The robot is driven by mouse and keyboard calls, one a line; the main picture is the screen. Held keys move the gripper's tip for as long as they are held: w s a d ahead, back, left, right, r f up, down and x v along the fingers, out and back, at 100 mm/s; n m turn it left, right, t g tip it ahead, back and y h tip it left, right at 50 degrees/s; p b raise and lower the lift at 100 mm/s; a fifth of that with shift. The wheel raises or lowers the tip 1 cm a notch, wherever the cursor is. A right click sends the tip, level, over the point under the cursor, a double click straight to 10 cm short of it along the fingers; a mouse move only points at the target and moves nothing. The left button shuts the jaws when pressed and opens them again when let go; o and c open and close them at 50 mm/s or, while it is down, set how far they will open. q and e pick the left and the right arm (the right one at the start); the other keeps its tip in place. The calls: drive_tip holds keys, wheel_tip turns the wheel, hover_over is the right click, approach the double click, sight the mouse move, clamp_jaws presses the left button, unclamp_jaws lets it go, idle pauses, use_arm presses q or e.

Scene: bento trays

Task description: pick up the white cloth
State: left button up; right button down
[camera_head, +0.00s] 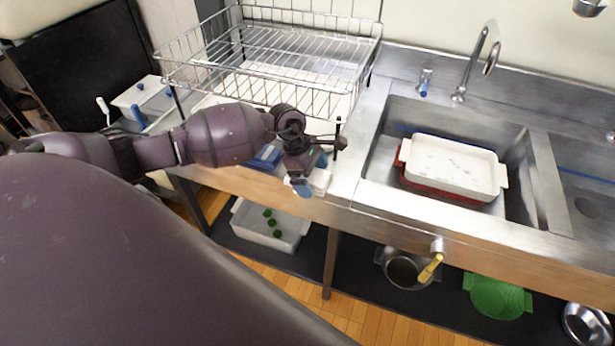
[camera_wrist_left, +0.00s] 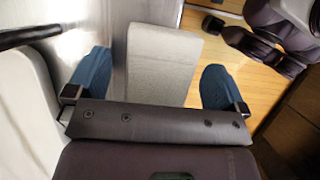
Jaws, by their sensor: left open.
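The white cloth (camera_head: 320,181) is a small pale, folded-looking piece at the front edge of the counter, partly hidden by my left gripper in the head view. In the left wrist view the cloth (camera_wrist_left: 163,60) is a light grey-white block lying between the two blue fingertips. My left gripper (camera_head: 284,173) is over the counter edge at the cloth, with its fingers spread. In the left wrist view the gripper (camera_wrist_left: 155,80) has one finger on each side of the cloth, with gaps showing. My right gripper does not show.
A wire dish rack (camera_head: 270,75) stands behind my left gripper. To the right, the sink (camera_head: 520,190) holds a white dish (camera_head: 452,165) above a red one (camera_head: 448,192). A white bin (camera_head: 250,228) and a pot (camera_head: 405,270) sit on the lower shelf.

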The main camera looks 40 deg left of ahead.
use_arm(q)
drive_tip(key=shift+f, duration=0.1)
idle(0.3)
drive_tip(key=c, duration=1)
